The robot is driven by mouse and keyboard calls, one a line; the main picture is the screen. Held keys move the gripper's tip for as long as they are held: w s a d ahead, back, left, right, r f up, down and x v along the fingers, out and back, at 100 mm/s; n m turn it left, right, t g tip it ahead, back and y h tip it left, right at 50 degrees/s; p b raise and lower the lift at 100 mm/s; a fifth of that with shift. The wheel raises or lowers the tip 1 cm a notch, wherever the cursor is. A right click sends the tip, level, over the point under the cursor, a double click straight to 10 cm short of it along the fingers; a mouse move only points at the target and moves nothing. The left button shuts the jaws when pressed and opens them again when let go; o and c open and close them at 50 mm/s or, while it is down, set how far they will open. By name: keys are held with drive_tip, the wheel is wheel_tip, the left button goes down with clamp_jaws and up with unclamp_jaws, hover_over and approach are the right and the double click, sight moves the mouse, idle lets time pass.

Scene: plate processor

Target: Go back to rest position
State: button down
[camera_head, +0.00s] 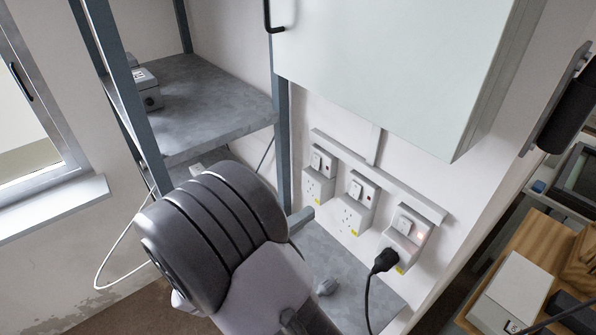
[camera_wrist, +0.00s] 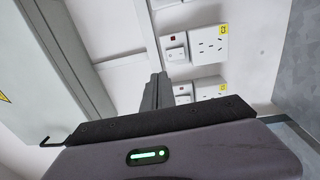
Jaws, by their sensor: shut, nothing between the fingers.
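My gripper (camera_wrist: 157,80) shows in the wrist view, its dark fingers together with nothing between them. Its tips point toward the white wall with the sockets, and I cannot tell the exact gap to it. A wall socket with a switch (camera_wrist: 208,44) is just beyond and to the right of the fingers, and another is partly hidden behind them. In the head view my arm fills the lower middle, and my gripper cannot be made out there.
A white wall cabinet (camera_head: 400,60) hangs above the row of sockets. A black plug (camera_head: 385,261) sits in the right socket, whose red light glows. Grey shelves (camera_head: 205,100) stand at left, holding a small grey box (camera_head: 147,88). A wooden worktop (camera_head: 525,245) is at right.

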drive_tip(key=s+d+f+m+g+y+b, duration=0.55)
drive_tip(key=s+d+f+g+b, duration=0.5)
drive_tip(key=s+d+b, duration=0.3)
drive_tip(key=s+f+m+g+y+b, duration=0.1)
drive_tip(key=s+f+m+y+b, duration=0.1)
drive_tip(key=s+f+y+b, duration=0.25)
drive_tip(key=s+a+f+m+t+y+b, duration=0.1)
drive_tip(key=a+f+m+t+y+b, duration=0.1)
drive_tip(key=a+m+t+y+b, duration=0.2)
drive_tip(key=a+t+y+b, duration=0.2)
drive_tip(key=a+y+b, duration=0.1)
drive_tip(key=shift+a+f+b, duration=0.2)
drive_tip(key=shift+f+b, duration=0.15)
drive_tip(key=shift+b, duration=0.05)
